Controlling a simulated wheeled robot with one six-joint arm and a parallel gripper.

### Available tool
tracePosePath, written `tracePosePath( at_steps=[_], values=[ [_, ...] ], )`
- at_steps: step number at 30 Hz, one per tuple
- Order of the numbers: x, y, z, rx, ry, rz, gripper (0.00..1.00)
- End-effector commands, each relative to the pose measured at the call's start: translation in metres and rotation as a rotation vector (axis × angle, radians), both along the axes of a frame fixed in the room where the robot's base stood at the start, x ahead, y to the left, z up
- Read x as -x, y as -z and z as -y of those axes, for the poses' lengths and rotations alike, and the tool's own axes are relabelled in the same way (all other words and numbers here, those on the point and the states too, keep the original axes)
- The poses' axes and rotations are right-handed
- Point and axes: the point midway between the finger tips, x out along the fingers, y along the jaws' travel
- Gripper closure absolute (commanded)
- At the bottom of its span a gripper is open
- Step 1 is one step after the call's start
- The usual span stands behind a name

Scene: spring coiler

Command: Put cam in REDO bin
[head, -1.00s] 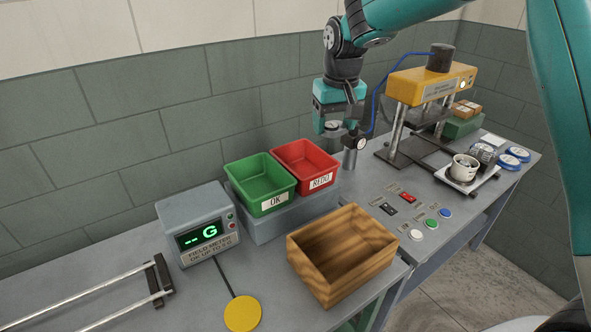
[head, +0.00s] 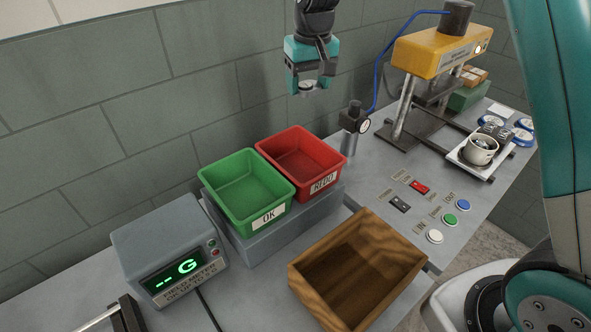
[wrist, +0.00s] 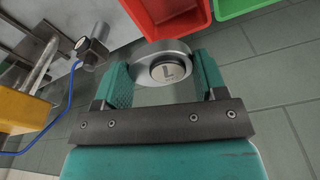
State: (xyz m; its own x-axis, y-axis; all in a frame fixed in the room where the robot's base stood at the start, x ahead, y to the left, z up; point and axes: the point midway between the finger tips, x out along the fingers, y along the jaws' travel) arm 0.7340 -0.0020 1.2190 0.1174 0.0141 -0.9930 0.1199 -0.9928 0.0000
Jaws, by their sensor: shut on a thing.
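My gripper (head: 306,84) is shut on the cam (wrist: 166,62), a grey metal piece with a round face marked "L" in the wrist view. In the head view the cam (head: 307,87) shows small between the fingertips, in the air behind and above the REDO bin. The REDO bin (head: 325,184) is red, with a white label, and looks empty. It stands on a grey block beside the green OK bin. In the wrist view the red bin (wrist: 176,14) lies just beyond the cam, at the top.
The green OK bin (head: 267,221) stands left of the red one. A field meter (head: 172,262) reads "-- G". A wooden box (head: 345,297) is in front. A gauge on a post (head: 356,124) and a yellow press (head: 441,51) stand to the right, with a blue hose.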

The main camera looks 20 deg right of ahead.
Motion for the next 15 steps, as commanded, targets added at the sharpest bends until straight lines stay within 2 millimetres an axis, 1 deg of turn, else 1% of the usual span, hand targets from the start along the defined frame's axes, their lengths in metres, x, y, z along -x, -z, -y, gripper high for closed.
tracePosePath(
  at_steps=[1, 10, 15],
  values=[
    [0.000, 0.012, -0.001, 0.000, -0.001, 0.002, 0.64],
    [0.000, 0.050, 0.000, 0.000, 0.000, 0.002, 0.64],
    [0.000, 0.065, 0.002, -0.001, 0.002, 0.003, 0.64]
  ],
)
